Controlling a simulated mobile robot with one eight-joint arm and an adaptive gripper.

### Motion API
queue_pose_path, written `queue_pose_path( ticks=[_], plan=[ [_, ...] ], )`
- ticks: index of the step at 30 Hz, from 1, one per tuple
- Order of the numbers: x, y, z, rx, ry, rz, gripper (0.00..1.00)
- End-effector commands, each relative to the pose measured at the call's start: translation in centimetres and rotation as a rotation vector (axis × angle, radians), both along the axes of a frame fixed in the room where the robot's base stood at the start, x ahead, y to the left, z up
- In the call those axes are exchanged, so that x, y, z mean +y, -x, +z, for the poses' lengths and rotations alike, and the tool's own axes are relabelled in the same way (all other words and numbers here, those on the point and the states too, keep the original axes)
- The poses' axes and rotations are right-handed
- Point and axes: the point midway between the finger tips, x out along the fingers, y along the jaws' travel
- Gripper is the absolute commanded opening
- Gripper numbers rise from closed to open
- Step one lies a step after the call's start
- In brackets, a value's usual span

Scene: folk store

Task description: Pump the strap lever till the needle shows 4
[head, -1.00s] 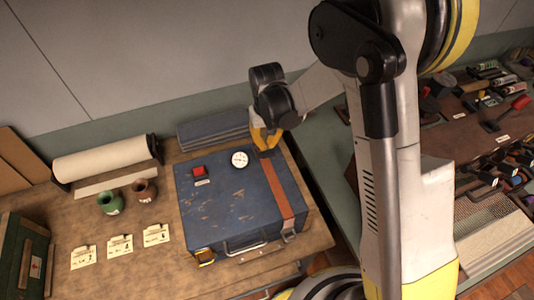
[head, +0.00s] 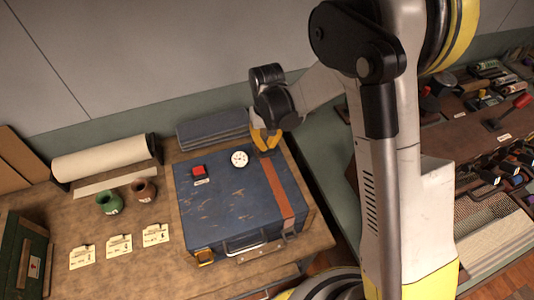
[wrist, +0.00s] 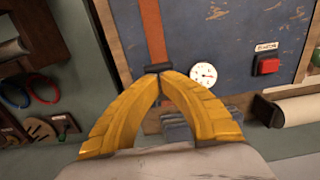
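A blue scuffed case (head: 225,215) lies on the brown table, with a brown strap (head: 277,187) across its right part. The dark strap lever (wrist: 158,68) sits at the strap's far end, at my fingertips. My gripper (head: 265,146) has yellow fingers whose tips (wrist: 160,77) meet at the lever; I cannot tell whether any part of it is between them. A round white gauge (head: 239,159) is on the lid beside the strap. It also shows in the wrist view (wrist: 203,76), but its needle is too small to read against the numbers.
A red button (head: 198,170) is on the lid left of the gauge. A paper roll (head: 100,158), a green pot (head: 109,202), a brown pot (head: 143,190) and paper tags (head: 119,245) are to the left. Stacked grey slabs (head: 212,131) lie behind the case.

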Motion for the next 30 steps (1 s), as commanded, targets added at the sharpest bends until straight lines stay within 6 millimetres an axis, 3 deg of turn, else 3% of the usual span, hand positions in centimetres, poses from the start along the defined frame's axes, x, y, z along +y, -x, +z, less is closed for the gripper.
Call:
queue_pose_path(
  ticks=[30],
  plan=[
    [-0.2,0.7,-5.3,0.000,0.000,0.000,0.00]
  ],
)
